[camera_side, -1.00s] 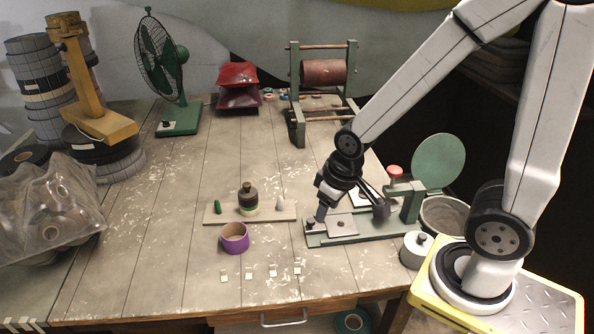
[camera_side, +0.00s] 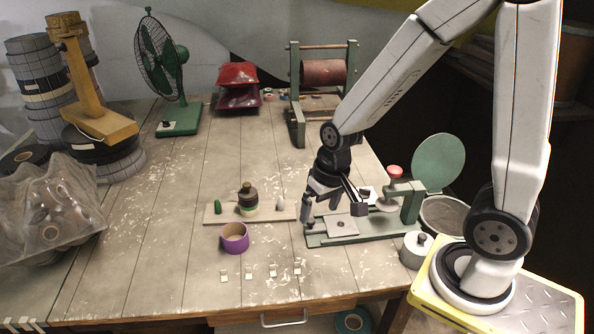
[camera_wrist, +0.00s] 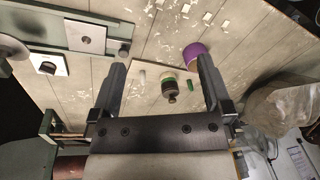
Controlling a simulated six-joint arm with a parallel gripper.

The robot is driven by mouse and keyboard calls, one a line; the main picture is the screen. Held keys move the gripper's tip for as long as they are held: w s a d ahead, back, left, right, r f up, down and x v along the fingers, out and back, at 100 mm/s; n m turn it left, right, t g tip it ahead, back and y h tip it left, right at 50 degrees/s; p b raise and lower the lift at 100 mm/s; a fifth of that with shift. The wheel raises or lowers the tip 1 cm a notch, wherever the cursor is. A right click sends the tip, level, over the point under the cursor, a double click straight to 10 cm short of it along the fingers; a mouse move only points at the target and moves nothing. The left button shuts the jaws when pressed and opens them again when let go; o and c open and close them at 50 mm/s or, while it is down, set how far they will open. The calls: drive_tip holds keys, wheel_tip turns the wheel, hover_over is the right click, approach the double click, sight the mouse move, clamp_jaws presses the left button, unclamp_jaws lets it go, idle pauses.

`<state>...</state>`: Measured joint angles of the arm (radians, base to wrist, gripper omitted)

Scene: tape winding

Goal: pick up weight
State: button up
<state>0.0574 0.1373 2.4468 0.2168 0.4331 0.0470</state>
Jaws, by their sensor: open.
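A dark, knob-topped weight (camera_side: 247,190) stands upright on a pale board (camera_side: 276,210), on top of a green and cream ring (camera_side: 249,209). In the wrist view the weight (camera_wrist: 170,88) shows between the fingers, some way beyond them. A green peg (camera_side: 217,206) stands to its left on the board and a white peg (camera_side: 281,204) to its right. My gripper (camera_side: 333,207) is open and empty, above the green-based fixture and right of the board. Its two fingers also show in the wrist view (camera_wrist: 162,65).
A purple tape roll (camera_side: 235,240) lies in front of the board, with several small pale squares nearer the table edge. The green fixture (camera_side: 372,234) is below my gripper. A grey knobbed cylinder (camera_side: 416,250) stands near my base.

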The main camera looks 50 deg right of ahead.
drive_tip(key=w+f+m+y, duration=0.4)
drive_tip(key=w+m, duration=0.2)
drive_tip(key=m, duration=0.2)
drive_tip(key=m+t+y, duration=0.3)
drive_tip(key=m+t, duration=0.6)
drive_tip(key=m, duration=0.8)
approach(248, 192)
drive_tip(key=w+f, duration=0.2)
drive_tip(key=shift+a+f, duration=0.3)
drive_tip(key=shift+f, duration=0.05)
drive_tip(key=shift+x, duration=1.3)
drive_tip(key=shift+a, duration=0.1)
drive_tip(key=shift+x, duration=2.55)
drive_tip(key=shift+r, duration=0.15)
clamp_jaws()
